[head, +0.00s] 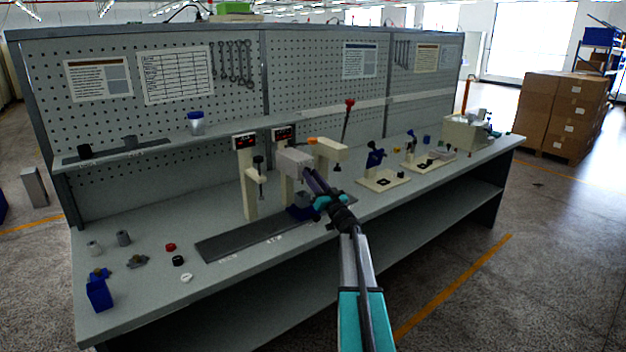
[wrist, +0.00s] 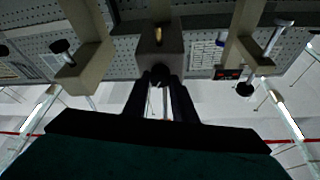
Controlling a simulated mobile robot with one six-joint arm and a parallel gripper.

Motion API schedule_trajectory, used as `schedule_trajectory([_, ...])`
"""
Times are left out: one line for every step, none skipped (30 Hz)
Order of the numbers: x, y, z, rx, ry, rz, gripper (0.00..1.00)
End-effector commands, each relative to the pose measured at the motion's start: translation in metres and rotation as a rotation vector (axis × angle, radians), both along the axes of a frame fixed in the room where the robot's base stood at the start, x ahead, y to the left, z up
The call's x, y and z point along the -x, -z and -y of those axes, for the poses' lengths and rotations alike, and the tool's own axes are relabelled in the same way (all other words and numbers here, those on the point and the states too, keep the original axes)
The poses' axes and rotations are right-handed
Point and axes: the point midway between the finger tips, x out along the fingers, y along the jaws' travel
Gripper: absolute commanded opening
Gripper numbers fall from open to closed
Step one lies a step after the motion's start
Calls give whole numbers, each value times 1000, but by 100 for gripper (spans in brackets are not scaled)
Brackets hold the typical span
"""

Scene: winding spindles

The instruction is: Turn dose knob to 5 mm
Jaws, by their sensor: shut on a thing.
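My gripper (head: 312,180) reaches the middle dispensing station on the bench. In the wrist view its two dark fingers (wrist: 161,90) are shut on the dose knob (wrist: 160,71), a small round black knob on the front of the beige-grey dispenser head (wrist: 158,47). The dispenser head also shows in the head view (head: 293,161), but the knob there is hidden by my gripper. No scale or reading on the knob can be made out. A small display (head: 284,134) with red digits, too small to read, sits on top of this station.
Similar stations stand close on the left (head: 247,180) and right (head: 328,147). A blue part (head: 299,212) sits below my gripper. Several small caps and a blue block (head: 99,294) lie at the bench's left. Fixtures on white plates (head: 383,181) stand on the right.

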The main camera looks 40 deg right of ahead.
Motion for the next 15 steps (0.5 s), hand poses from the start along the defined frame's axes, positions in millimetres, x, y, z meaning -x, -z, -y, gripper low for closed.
schedule_trajectory([0,1,1,19,1,1,2])
schedule_trajectory([0,2,2,35,0,1,2])
schedule_trajectory([0,2,2,57,0,2,2])
schedule_trajectory([0,2,2,75,0,2,2])
schedule_trajectory([0,2,3,93,0,3,2])
schedule_trajectory([0,2,3,121,1,3,2])
schedule_trajectory([-1,2,3,143,0,3,2])
schedule_trajectory([-1,2,3,167,0,4,2])
schedule_trajectory([-1,2,4,198,0,4,2])
schedule_trajectory([-1,3,4,225,1,4,2])
schedule_trajectory([-1,3,4,250,0,5,2])
schedule_trajectory([-1,3,5,286,1,6,2])
schedule_trajectory([0,3,6,314,2,6,2])
schedule_trajectory([0,3,7,342,1,6,2])
schedule_trajectory([0,3,8,380,3,7,2])
